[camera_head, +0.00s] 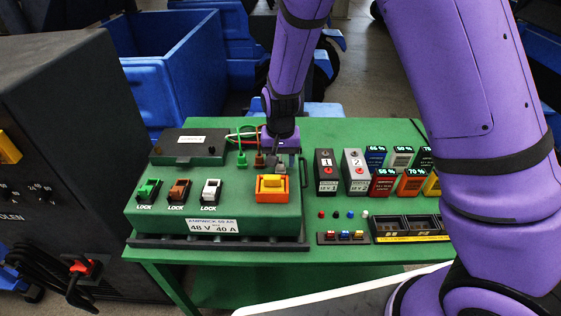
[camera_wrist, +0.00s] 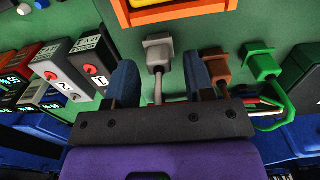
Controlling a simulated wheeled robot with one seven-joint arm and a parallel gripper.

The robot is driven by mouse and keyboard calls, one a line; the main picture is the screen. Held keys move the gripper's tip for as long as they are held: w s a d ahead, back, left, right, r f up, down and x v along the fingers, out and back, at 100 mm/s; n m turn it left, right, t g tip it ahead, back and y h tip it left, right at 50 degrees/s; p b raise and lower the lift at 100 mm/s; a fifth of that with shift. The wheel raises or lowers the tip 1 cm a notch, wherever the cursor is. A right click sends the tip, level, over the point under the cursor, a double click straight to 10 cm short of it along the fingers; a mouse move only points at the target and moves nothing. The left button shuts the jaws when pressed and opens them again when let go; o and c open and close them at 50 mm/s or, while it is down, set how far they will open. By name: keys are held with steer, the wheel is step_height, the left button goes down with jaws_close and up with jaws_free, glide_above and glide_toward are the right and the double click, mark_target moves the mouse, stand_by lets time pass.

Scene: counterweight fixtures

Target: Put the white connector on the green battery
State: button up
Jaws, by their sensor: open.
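The white connector (camera_wrist: 158,55), light grey-white with a cable, lies between the two spread fingers of my gripper (camera_wrist: 158,82) in the wrist view. The fingers look apart from it on both sides. In the head view my gripper (camera_head: 281,150) is low over the back of the green bench, largely hidden by its own wrist. A brown connector (camera_wrist: 214,64) and a green connector (camera_wrist: 262,62) stand beside it in the wrist view. Coloured batteries stand on the right, including blue (camera_head: 376,156), red (camera_head: 382,182) and orange (camera_head: 410,183). I cannot make out a green one; my arm hides part of that side.
A charger panel with an orange-yellow switch block (camera_head: 271,188) and green, brown and white lock levers is at the front left. Two upright boxes marked 1 (camera_head: 326,170) and 2 (camera_head: 355,169) stand between my gripper and the batteries. A black tray (camera_head: 412,238) lies front right.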

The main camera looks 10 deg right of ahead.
step_height(320, 180, up, 11)
stand_by(0.4)
steer(key=s+d+r+t+y, duration=0.1)
steer(key=s+d+r, duration=0.4)
steer(key=r, duration=0.5)
steer(key=s+d+r+t, duration=0.1)
steer(key=s+d+r, duration=0.2)
steer(key=s, duration=0.4)
steer(key=s+d+r+n+t, duration=0.1)
steer(key=s+d+r, duration=0.3)
steer(key=s+d, duration=0.2)
steer(key=s+d+r+n+t+h, duration=0.1)
steer(key=s+d+r+t, duration=0.1)
steer(key=s+d+r, duration=0.2)
steer(key=s+d, duration=0.1)
steer(key=s, duration=0.2)
steer(key=shift+s+d+r, duration=0.2)
steer(key=shift+s+r, duration=0.05)
steer(key=shift+s, duration=0.1)
